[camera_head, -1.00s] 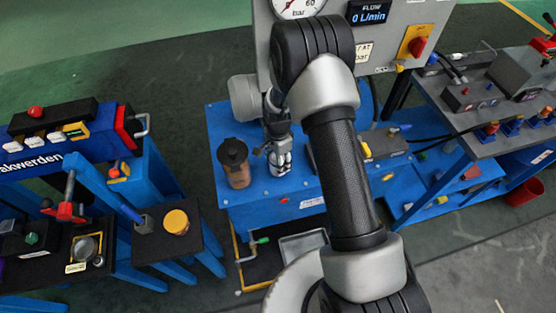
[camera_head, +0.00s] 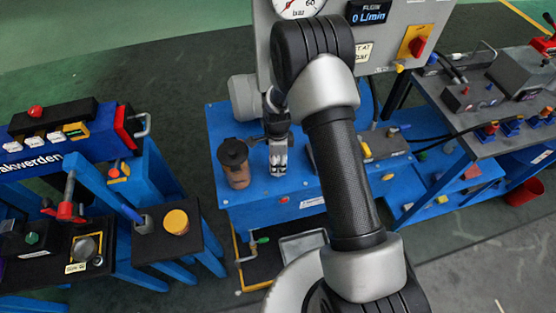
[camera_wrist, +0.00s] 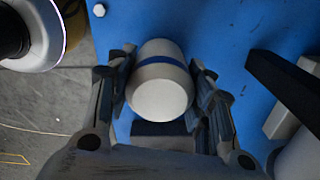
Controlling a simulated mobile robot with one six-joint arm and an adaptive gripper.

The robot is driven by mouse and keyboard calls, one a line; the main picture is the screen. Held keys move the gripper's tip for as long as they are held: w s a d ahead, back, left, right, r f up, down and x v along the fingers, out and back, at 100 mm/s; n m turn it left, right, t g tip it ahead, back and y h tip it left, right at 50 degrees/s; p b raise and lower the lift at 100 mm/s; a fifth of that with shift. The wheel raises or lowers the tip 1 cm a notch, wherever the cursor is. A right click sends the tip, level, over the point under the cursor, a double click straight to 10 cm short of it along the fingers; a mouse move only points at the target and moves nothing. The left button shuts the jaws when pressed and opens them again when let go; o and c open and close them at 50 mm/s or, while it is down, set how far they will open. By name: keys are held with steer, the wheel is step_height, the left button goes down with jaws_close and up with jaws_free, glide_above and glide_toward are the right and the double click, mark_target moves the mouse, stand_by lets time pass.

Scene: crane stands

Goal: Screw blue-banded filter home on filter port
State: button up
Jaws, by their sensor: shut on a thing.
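The blue-banded filter (camera_wrist: 160,95) is a white cylinder with a dark blue band around it. In the wrist view it sits between the two fingers of my gripper (camera_wrist: 165,98), which is shut on it. In the head view my gripper (camera_head: 277,150) is over the blue power unit's top (camera_head: 225,112), with the pale filter low between its fingers. The filter port is hidden, so I cannot tell how the filter meets it.
A brown canister with a black cap (camera_head: 234,162) stands close left of my gripper. A grey panel with gauge (camera_head: 410,20) rises behind. A blue stand with a yellow-topped part (camera_head: 176,222) is at left; a grey-topped bench (camera_head: 480,105) is at right.

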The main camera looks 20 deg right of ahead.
steer(key=m, duration=0.4)
steer(key=o, duration=1.3)
steer(key=shift+o, duration=0.2)
steer(key=shift+c, duration=0.7)
